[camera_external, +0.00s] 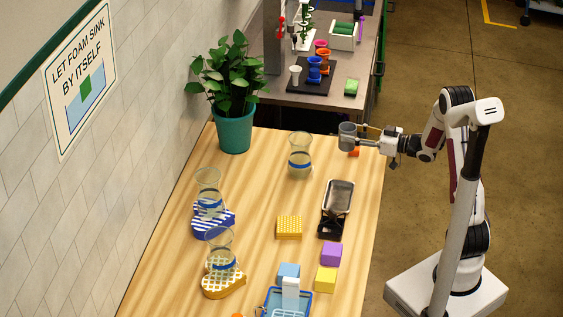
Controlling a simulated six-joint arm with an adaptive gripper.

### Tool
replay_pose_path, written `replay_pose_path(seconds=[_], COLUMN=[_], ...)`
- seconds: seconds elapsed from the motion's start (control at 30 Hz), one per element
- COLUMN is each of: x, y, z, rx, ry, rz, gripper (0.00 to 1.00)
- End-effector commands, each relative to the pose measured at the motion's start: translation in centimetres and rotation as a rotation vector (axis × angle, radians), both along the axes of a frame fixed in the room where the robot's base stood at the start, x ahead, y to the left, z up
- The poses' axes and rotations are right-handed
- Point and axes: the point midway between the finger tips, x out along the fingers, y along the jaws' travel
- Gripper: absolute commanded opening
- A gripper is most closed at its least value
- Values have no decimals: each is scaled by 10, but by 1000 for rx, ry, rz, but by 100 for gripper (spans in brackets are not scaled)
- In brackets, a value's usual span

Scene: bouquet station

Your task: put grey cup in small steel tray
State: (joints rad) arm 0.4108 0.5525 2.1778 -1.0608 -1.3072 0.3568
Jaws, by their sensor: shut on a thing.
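My gripper (366,142) is shut on the grey cup (347,136) and holds it above the far right part of the wooden table. The small steel tray (339,195) lies on the table below and slightly left of the cup in the picture. The tray looks dark at its near end, and I cannot tell what is there. The cup is apart from the tray.
A glass vase (300,155) with a blue band stands left of the cup. Two more vases stand on the left on patterned mats. A yellow sponge block (289,227), a purple block (332,254), a yellow block (326,279) and a blue basket (287,302) lie nearer. A potted plant (234,128) stands at the far left.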

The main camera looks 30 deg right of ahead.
Motion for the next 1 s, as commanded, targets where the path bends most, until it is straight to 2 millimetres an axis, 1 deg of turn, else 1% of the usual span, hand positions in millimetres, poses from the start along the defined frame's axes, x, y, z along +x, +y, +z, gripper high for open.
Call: replay_pose_path(seconds=[0.17, 0.27, 0.5, 0.63, 0.7, 0.8, 1.0], x=[-11, -23, -67, -89, -98, -105, -108], y=[14, 30, 74, 93, 100, 106, 108], z=[1, 2, 4, 6, 6, 7, 7], rx=[-1, -5, -4, -1, 0, 2, 3], ry=[-1, -1, 0, -1, 1, 1, 1], rz=[44, 94, 249, 323, 350, 376, 385], gripper=[17, 17, 17, 17, 17, 17, 17])
